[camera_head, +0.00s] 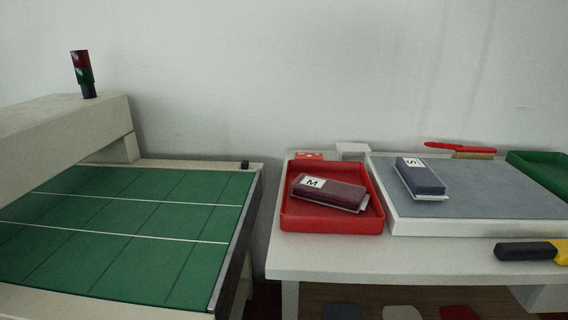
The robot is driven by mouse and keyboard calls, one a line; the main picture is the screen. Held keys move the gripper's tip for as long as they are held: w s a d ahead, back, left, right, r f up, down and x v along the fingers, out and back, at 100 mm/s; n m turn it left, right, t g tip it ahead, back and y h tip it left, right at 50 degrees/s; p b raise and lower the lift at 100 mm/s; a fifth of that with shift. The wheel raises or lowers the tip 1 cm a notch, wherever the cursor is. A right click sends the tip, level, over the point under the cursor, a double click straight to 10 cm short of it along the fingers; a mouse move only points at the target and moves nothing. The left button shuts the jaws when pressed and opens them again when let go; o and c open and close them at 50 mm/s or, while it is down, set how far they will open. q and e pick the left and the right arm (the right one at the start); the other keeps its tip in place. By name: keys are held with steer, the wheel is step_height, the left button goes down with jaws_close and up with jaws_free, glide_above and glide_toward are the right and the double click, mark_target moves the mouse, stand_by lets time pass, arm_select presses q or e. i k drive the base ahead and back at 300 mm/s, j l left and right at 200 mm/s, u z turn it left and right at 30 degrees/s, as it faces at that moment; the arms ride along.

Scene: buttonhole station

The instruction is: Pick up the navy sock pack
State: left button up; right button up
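A navy sock pack (421,177) with a white label marked S lies at the left part of a grey-topped white board (480,228) on the table. A maroon pack (332,193) with a label marked M lies tilted in a red tray (330,223) to its left. Neither of my grippers shows in the head view.
A white table (400,262) carries the tray and board. A black and yellow tool (530,251) lies at the front right, a red-handled brush (460,150) behind the board, and a green tray (545,165) at the far right. A machine with a green bed (130,235) stands left.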

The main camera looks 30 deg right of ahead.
mark_target(422, 183)
steer(key=z, duration=1.65)
